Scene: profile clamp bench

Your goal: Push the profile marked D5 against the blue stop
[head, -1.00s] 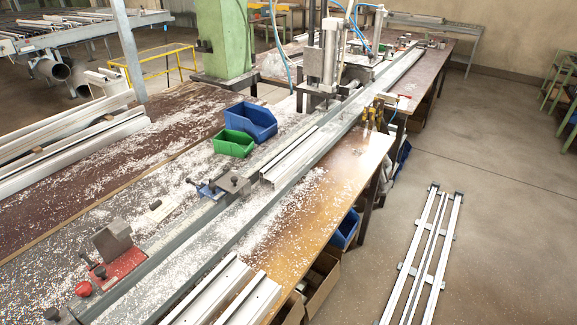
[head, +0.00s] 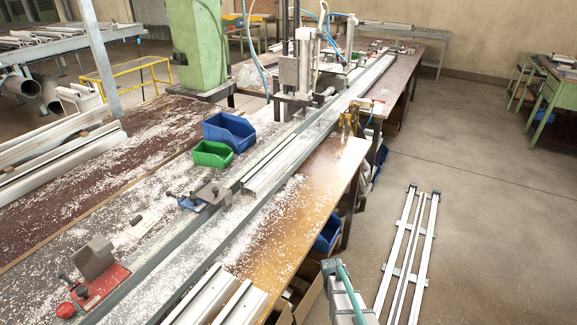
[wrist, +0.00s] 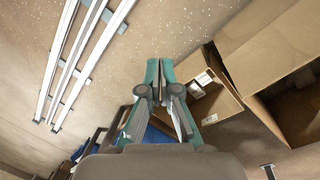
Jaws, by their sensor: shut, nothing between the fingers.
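A white profile (head: 277,166) lies along the bench rail in the head view, its near end a short way beyond a grey block (head: 213,192). A small blue piece (head: 190,204), apparently the blue stop, sits beside that block on the rail. More white profiles (head: 208,298) lie at the near edge. No D5 mark is legible, so I cannot tell which profile bears it. My gripper (wrist: 162,68) is shut and empty in the wrist view, over the floor beside the bench, away from the profiles. Part of my arm shows at the head view's bottom edge.
A blue bin (head: 229,132) and green bin (head: 211,154) stand behind the rail. A red-based fixture (head: 103,286) is at lower left. Cardboard boxes (wrist: 215,97) lie below my gripper. A rack of white bars (head: 408,250) lies on the floor, with open floor around it.

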